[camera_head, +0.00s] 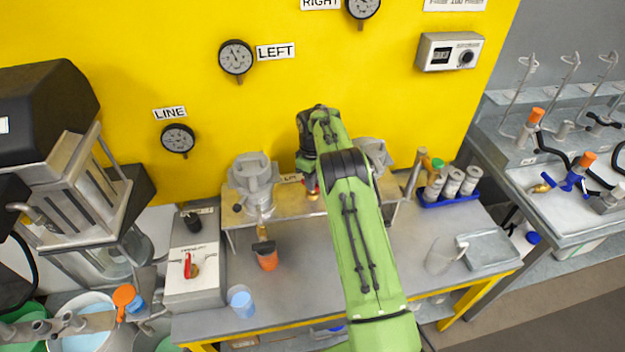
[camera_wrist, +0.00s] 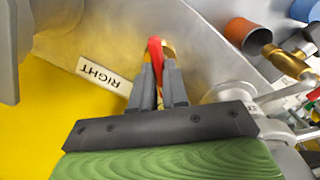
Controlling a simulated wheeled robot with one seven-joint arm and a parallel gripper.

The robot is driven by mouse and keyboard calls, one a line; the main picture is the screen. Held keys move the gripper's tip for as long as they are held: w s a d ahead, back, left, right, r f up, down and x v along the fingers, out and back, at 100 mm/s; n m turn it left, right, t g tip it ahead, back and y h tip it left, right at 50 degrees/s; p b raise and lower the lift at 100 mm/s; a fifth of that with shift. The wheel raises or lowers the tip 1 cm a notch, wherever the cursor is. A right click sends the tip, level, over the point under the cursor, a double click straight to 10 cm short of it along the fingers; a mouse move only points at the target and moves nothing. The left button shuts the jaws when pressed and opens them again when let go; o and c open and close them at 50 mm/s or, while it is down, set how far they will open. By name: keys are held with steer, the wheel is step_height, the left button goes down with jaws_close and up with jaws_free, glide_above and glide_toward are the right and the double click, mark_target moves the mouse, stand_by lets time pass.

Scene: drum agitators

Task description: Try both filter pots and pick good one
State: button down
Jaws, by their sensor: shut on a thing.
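Two grey filter pots stand on a raised metal shelf against the yellow wall. The left pot (camera_head: 255,185) is in clear view; the right pot (camera_head: 374,153) is partly hidden behind my arm. In the wrist view, parts of the left pot (camera_wrist: 236,92) and right pot (camera_wrist: 12,45) show at the sides. My gripper (camera_wrist: 160,88) is shut on a red valve handle (camera_wrist: 154,52) by the RIGHT label (camera_wrist: 103,75). Brass shows beside the handle. Gauges marked LEFT (camera_head: 236,57), LINE (camera_head: 178,139) and RIGHT (camera_head: 363,6) hang on the wall; their readings are too small to tell.
A brass spout (camera_head: 264,236) sits above an orange cup (camera_head: 267,260); a blue cup (camera_head: 241,302) stands nearer. A grey box with a red lever (camera_head: 188,266) is at left. A clear jug (camera_head: 440,255) and blue rack (camera_head: 450,196) are at right. The bench's front middle is partly behind my arm.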

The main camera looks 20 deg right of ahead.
steer(key=shift+w+r, duration=0.1)
steer(key=c, duration=1.1)
jaws_free()
steer(key=shift+c, duration=0.2)
step_height(320, 180, up, 16)
steer(key=p, duration=0.4)
steer(key=shift+f, duration=0.2)
steer(key=shift+r, duration=0.1)
